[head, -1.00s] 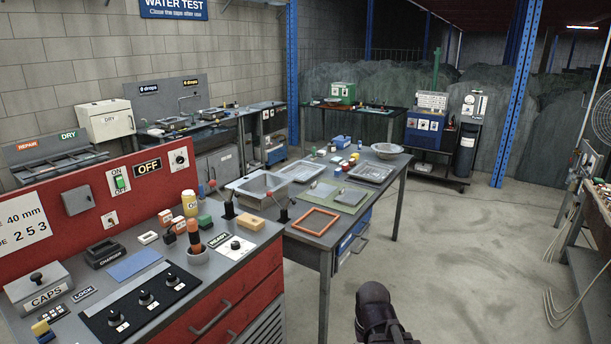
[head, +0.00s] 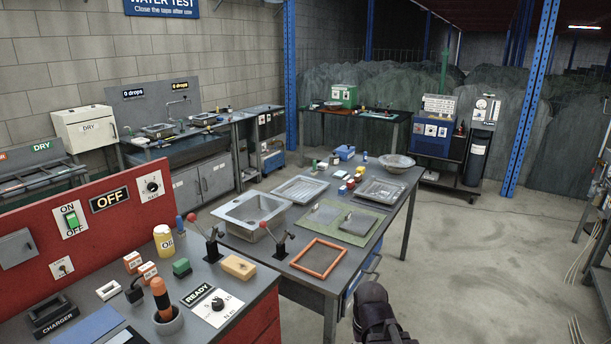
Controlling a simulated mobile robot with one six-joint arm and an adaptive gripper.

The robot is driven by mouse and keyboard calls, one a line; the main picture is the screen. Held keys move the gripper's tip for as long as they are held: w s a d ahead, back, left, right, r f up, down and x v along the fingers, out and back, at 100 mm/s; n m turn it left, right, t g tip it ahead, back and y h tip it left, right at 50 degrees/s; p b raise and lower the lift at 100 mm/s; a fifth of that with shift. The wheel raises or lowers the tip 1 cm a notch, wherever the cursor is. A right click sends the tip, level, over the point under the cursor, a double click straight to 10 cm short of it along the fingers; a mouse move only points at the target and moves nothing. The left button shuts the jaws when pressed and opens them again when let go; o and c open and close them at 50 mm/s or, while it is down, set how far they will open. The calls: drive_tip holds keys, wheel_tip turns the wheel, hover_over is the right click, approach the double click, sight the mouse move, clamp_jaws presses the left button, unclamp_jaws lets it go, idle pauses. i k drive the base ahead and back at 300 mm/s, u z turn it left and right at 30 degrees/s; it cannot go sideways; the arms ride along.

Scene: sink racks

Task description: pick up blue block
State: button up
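A small blue block-like object (head: 345,152) lies near the far end of the middle grey table (head: 312,287), in the head view. It is small in the picture, so its exact shape is hard to tell. Small red, yellow and white pieces lie close in front of it. My gripper (head: 372,305) shows as a dark shape at the bottom edge, in front of the table's near right side and well apart from the blue object. Its fingers cannot be made out, and I see nothing held.
A metal sink basin (head: 252,212), a drying tray (head: 300,188), a green mat (head: 325,212), an orange frame (head: 318,258) and a round bowl (head: 397,162) stand on the table. A red-panelled bench (head: 85,205) is at the left. The floor at the right (head: 460,250) is clear.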

sight(342, 191)
drive_tip(key=z, duration=0.1)
drive_tip(key=i, duration=1.1)
drive_tip(key=z, duration=0.05)
